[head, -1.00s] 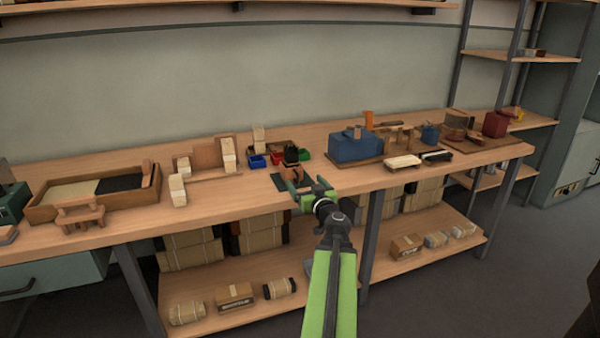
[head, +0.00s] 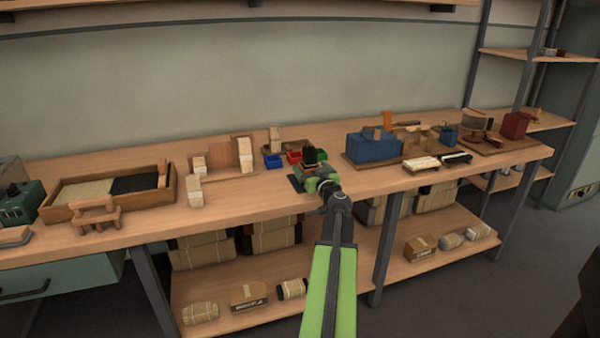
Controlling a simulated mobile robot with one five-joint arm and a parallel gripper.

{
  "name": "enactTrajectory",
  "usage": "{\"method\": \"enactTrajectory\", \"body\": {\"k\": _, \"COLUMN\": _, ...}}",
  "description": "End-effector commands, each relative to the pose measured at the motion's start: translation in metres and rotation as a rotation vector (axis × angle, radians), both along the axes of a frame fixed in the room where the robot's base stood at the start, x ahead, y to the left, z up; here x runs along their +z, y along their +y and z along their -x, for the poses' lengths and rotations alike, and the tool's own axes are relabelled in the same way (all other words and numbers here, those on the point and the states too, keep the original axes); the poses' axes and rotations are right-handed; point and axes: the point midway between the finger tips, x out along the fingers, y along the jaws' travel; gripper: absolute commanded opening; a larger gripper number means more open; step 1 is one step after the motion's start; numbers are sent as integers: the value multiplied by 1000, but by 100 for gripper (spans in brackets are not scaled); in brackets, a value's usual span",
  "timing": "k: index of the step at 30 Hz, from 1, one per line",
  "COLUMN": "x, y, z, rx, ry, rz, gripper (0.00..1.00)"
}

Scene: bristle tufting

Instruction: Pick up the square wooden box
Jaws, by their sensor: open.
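A small brown wooden piece with a dark, bristle-like top (head: 312,157) stands on a dark green mat (head: 294,184) near the bench's front edge. It is the likeliest square wooden box, but it is too small to be sure. My green gripper (head: 318,177) is open, low over the mat, directly in front of this piece. The gripper hides the piece's lower part. I cannot tell whether the jaws are around it or just short of it.
Pale blocks (head: 195,191) and a wooden stand (head: 245,155) are further left, beside a shallow tray (head: 60,217). A blue box (head: 373,147) stands right. Bare bench lies between the mat and pale blocks.

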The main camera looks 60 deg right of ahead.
Motion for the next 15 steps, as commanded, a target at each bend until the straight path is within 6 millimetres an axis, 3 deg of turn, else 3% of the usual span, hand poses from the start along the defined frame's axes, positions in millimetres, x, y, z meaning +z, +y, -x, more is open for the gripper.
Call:
{"method": "enactTrajectory", "body": {"k": 6, "x": -1, "y": 0, "z": -2, "rx": 3, "ry": 0, "rz": 0, "gripper": 88}}
{"method": "enactTrajectory", "body": {"k": 15, "x": -1, "y": 1, "z": -4, "rx": 5, "ry": 0, "rz": 0, "gripper": 48}}
